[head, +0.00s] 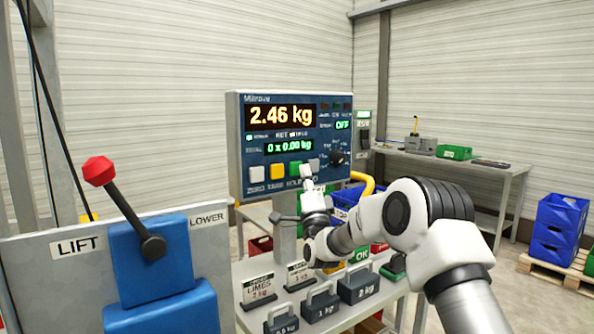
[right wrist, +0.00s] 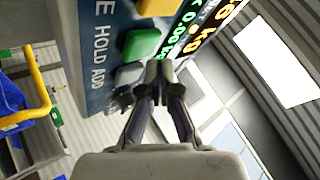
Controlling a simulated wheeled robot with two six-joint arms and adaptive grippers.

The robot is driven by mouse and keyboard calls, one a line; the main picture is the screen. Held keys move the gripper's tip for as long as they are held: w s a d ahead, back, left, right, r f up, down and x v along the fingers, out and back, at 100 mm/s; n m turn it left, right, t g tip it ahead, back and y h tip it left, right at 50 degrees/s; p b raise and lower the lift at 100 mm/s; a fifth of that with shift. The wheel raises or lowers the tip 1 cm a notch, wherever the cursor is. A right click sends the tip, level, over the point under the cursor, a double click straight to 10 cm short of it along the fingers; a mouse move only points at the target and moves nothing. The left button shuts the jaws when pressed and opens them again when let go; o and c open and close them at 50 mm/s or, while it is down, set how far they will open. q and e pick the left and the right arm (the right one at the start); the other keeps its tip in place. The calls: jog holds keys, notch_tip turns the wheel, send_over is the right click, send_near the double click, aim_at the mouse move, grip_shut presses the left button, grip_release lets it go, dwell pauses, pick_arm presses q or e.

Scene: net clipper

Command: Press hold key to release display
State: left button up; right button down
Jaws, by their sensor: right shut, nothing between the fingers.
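The scale's display panel (head: 240,150) shows 2.46 kg in orange on its upper screen (head: 280,116) and 0 x 0.00 kg in green below. A row of keys runs under the screens. The green key (head: 295,168) lines up with the HOLD label; in the right wrist view the green key (right wrist: 143,43) is plain beside that label. The grey ADD key (right wrist: 128,75) sits beside it. My right gripper (head: 306,172) is shut and empty in front of the panel, its tips (right wrist: 158,72) close to the grey and green keys. Contact cannot be told. My left gripper is out of view.
A lever with a red knob (head: 98,170) stands at the left, between LIFT and LOWER labels. Several dark weights (head: 321,308) and small signs sit on the bench below the panel. A yellow tube (head: 366,185) and blue bin are behind my right arm.

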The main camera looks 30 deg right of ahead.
jog(key=shift+y, duration=0.3)
jog(key=shift+w, duration=0.45)
jog(key=shift+w+b, duration=0.35)
dwell(0.5)
jog(key=shift+s, duration=0.1)
jog(key=shift+s+b, duration=0.6)
jog(key=shift+s, duration=0.15)
